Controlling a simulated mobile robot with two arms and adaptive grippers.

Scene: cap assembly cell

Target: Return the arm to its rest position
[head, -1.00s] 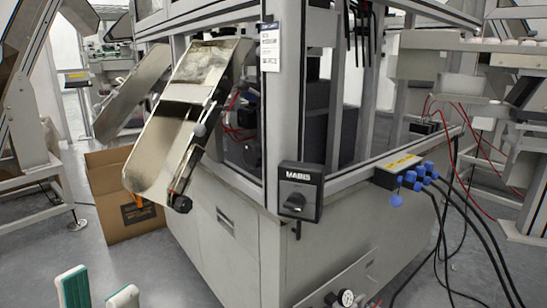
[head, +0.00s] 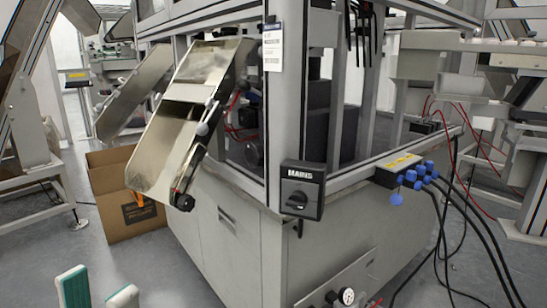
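My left gripper (head: 98,292) shows at the bottom left edge of the head view. Its two pale fingertips with green sides stand apart with an empty gap between them. Grey floor lies behind it, and it touches nothing that I can see. The rest of the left arm is below the frame. My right gripper is not in the head view.
A machine cabinet (head: 240,235) fills the middle, with a black mains switch (head: 301,190) on its corner. A metal chute (head: 186,125) sticks out left above a cardboard box (head: 124,208). Black cables (head: 470,232) hang from blue connectors (head: 419,176) at right.

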